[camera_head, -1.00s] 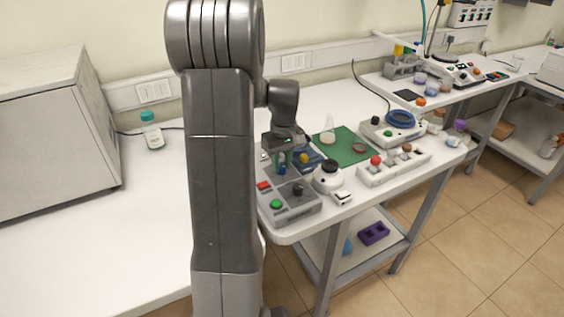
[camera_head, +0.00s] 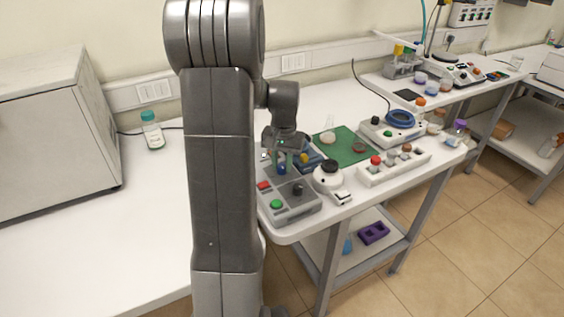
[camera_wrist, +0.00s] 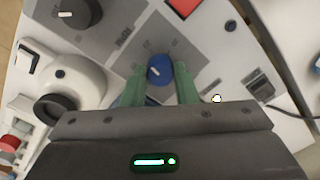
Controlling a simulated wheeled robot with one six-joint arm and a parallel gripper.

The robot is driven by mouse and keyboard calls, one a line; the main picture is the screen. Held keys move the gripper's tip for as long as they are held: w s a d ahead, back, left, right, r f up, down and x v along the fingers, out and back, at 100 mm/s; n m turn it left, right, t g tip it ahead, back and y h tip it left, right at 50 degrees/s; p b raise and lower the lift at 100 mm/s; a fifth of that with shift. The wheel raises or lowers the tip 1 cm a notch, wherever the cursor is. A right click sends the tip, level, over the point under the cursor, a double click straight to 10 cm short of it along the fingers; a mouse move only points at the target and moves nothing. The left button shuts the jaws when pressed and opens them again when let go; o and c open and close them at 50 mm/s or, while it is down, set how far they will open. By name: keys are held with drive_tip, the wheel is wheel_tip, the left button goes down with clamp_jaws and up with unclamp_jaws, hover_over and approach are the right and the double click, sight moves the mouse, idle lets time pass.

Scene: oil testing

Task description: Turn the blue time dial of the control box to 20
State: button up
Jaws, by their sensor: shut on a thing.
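The control box (camera_head: 300,208) is a grey box at the near left corner of the right-hand table, with a red button, a green button and a black knob. Its blue time dial (camera_wrist: 160,70) is round with a short white pointer line, which slants in the wrist view. My gripper (camera_wrist: 160,80) comes down over the box, and its two green fingers are shut on the dial's sides. In the head view, my gripper (camera_head: 284,168) and the dial are small, and the dial is partly covered by the fingers. The scale marks are too blurred to read.
A white device with a black top (camera_head: 328,178) stands close to the right of the box. A green mat (camera_head: 345,147) and a white rack (camera_head: 392,168) lie beyond it. The black knob (camera_wrist: 78,12) and red button (camera_wrist: 184,7) flank the dial.

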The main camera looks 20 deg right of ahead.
sight(283, 166)
drive_tip(key=shift+m, duration=0.8)
drive_tip(key=o, duration=1)
drive_tip(key=shift+r, duration=0.1)
wheel_tip(283, 166, up, 14)
drive_tip(key=shift+s+d+b, duration=0.15)
drive_tip(key=shift+d+b, duration=0.05)
drive_tip(key=shift+b, duration=0.1)
drive_tip(key=shift+f, duration=0.2)
